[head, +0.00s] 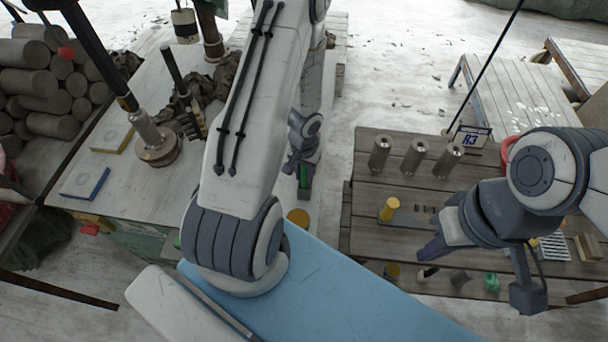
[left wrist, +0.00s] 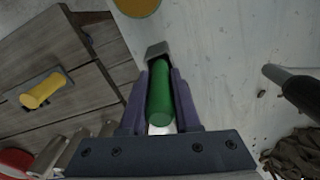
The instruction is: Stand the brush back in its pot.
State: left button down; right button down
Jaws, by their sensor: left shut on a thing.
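My left gripper (head: 301,168) is shut on a green-handled thing (head: 305,178), which I take for the brush. In the left wrist view the green handle (left wrist: 160,98) lies between the two purple fingers, with a grey block-like end (left wrist: 158,50) beyond them. It is held over the pale surface. An ochre round thing (head: 298,217) lies near it, partly hidden by my arm; I cannot tell whether it is the pot. It also shows at the top of the left wrist view (left wrist: 137,5). My right gripper (head: 431,249) is over the wooden table's front; its jaw opening is unclear.
The wooden table (head: 365,240) holds several metal cylinders (head: 414,157), a yellow-handled tool (head: 389,208) and an R3 sign (head: 470,137). The left bench (head: 130,205) carries a rod on a round base (head: 157,147) and blue (head: 85,183) and yellow (head: 112,138) blocks.

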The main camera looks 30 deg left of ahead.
pick_arm(q)
jog(key=c, duration=0.6)
grip_release()
jog(key=shift+f, duration=0.1)
notch_tip(320, 180, up, 12)
jog(key=p, duration=1.2)
jog(key=shift+r, duration=0.2)
jog(key=s+d+r+m, duration=0.1)
jog(key=d+r+m, duration=0.4)
jog(key=d+r, duration=1.15)
jog(key=s+d+r+m, duration=0.1)
jog(key=s+d+r, duration=0.1)
jog(key=s+r, duration=0.2)
jog(key=s+d+r+m, duration=0.2)
jog(key=s+r, duration=0.2)
jog(key=s, duration=0.2)
jog(key=s+d+r+m+h, duration=0.1)
jog(key=s+d+r, duration=0.2)
jog(key=s+r, duration=0.1)
jog(key=shift+s+m, duration=0.3)
jog(key=shift+s, duration=0.4)
